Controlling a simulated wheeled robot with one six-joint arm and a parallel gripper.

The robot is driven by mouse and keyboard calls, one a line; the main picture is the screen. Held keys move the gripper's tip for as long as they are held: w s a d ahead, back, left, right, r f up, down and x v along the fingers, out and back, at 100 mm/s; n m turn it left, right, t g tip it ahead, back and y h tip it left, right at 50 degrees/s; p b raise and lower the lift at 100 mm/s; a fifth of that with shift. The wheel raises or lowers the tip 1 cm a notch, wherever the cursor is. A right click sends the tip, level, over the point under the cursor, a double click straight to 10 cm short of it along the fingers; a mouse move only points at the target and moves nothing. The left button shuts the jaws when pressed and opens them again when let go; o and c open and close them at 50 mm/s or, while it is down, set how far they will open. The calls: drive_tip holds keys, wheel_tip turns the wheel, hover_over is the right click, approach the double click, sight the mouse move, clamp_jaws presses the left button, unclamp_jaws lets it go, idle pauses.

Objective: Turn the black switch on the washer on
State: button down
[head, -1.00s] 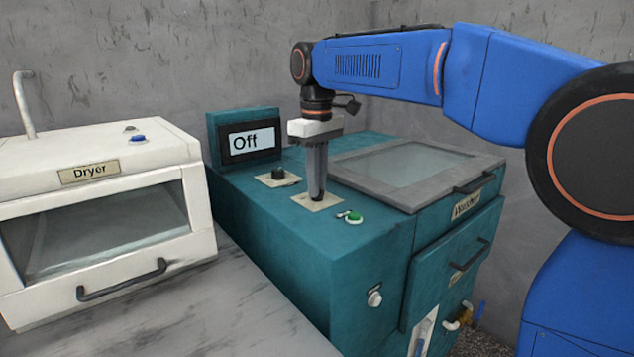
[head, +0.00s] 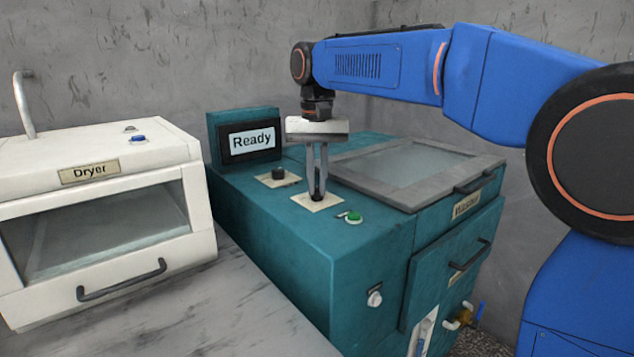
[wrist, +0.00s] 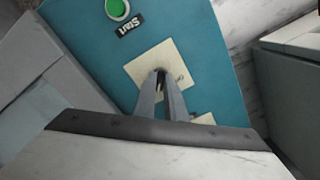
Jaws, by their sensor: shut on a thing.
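The teal washer (head: 300,240) stands in the middle of the head view. Its display (head: 252,140) reads "Ready". My gripper (head: 317,192) points down over the cream plate (head: 304,203) on the washer's top and is shut on the black switch (head: 317,197) there. The fingers hide most of the switch. In the wrist view, my gripper (wrist: 160,78) closes at the middle of the same cream plate (wrist: 140,70), with only a dark bit of the switch showing between the fingertips.
A second black knob (head: 278,174) sits on a plate behind the gripper. A green button (head: 354,217) is in front and to the right; it also shows in the wrist view (wrist: 117,9). The glass lid (head: 410,170) lies right. A white dryer (head: 100,210) stands left.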

sight(317, 188)
drive_tip(key=shift+m, duration=0.5)
drive_tip(key=c, duration=1.8)
unclamp_jaws()
drive_tip(key=shift+r, duration=0.15)
wheel_tip(317, 188, up, 17)
drive_tip(key=shift+r, duration=0.1)
